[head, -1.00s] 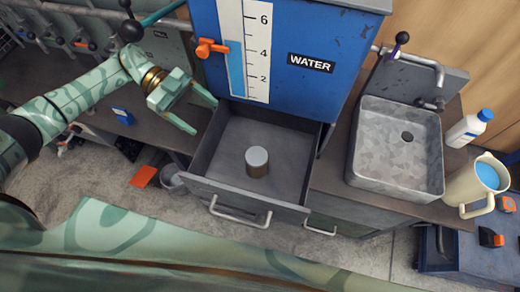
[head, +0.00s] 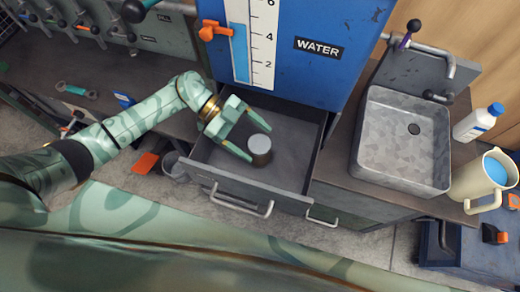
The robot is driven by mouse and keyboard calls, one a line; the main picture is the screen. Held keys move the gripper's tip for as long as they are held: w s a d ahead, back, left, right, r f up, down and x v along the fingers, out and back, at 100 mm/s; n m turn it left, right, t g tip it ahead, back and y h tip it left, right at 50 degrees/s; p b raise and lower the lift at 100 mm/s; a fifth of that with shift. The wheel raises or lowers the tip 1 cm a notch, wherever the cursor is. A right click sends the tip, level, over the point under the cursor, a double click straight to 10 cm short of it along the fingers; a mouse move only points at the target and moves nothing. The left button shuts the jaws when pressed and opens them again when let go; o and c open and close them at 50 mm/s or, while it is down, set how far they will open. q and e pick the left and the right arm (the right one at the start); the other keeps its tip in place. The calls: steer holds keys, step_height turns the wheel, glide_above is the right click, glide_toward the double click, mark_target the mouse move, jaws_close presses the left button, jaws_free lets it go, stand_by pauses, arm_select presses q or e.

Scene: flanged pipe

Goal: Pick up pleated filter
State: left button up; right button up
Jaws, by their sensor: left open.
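The pleated filter (head: 260,150) is a short upright cylinder with a pale grey top and a darker brownish side. It stands inside the open grey drawer (head: 232,187) below the blue water tank. My left gripper (head: 251,140) reaches into the drawer from the left. Its two fingers are spread, one at the filter's left side and one behind it. I cannot tell whether they touch it. My right gripper does not show.
The blue tank (head: 318,75) with a level gauge stands right behind the drawer. A metal sink (head: 400,165), a white bottle (head: 478,123) and a cream jug (head: 482,178) are at the right. An orange piece (head: 146,163) lies on the floor.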

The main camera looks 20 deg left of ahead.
arm_select(q)
steer(key=shift+r, duration=0.1)
steer(key=c, duration=1.4)
